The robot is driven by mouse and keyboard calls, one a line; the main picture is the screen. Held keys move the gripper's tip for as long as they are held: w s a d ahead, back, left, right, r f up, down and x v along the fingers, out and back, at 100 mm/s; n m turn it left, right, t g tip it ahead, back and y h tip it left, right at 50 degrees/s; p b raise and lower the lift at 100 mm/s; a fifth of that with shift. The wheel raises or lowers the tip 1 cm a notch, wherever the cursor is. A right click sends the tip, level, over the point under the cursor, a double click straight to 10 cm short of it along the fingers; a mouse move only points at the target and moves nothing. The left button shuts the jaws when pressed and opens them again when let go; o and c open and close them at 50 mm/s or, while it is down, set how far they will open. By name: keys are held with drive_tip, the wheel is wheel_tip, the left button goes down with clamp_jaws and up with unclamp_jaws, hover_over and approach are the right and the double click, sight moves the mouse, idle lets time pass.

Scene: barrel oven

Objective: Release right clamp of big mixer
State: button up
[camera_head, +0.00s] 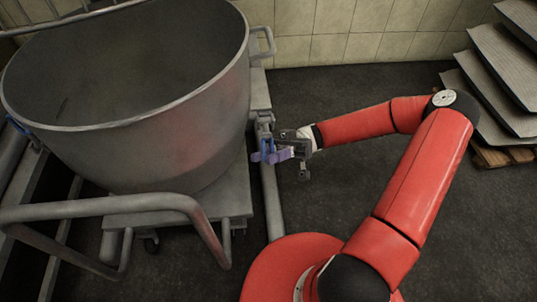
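The big mixer's grey metal bowl (150,135) fills the left of the view, open at the top. The right clamp (265,125) sits on the bowl's right side and has a blue lever. My gripper (278,155) is at the clamp, reaching in from the right, with its purple-tinted fingertips at the blue lever. The fingers overlap the clamp, so I cannot tell if they are closed on the lever or only beside it. Another blue part, perhaps the left clamp (19,127), shows at the bowl's left edge.
A bent grey tube handle (150,204) stands in front of the bowl on its wheeled base (235,185). Grey stacked sheets on a wooden pallet (492,157) are at the right. A tiled wall (345,40) closes the back. Dark floor (350,185) is free between.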

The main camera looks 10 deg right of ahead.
drive_tip(key=shift+o, duration=0.9)
drive_tip(key=v, duration=0.7)
drive_tip(key=shift+w+d+f, duration=0.15)
drive_tip(key=shift+d+f, duration=0.1)
drive_tip(key=shift+d, duration=0.05)
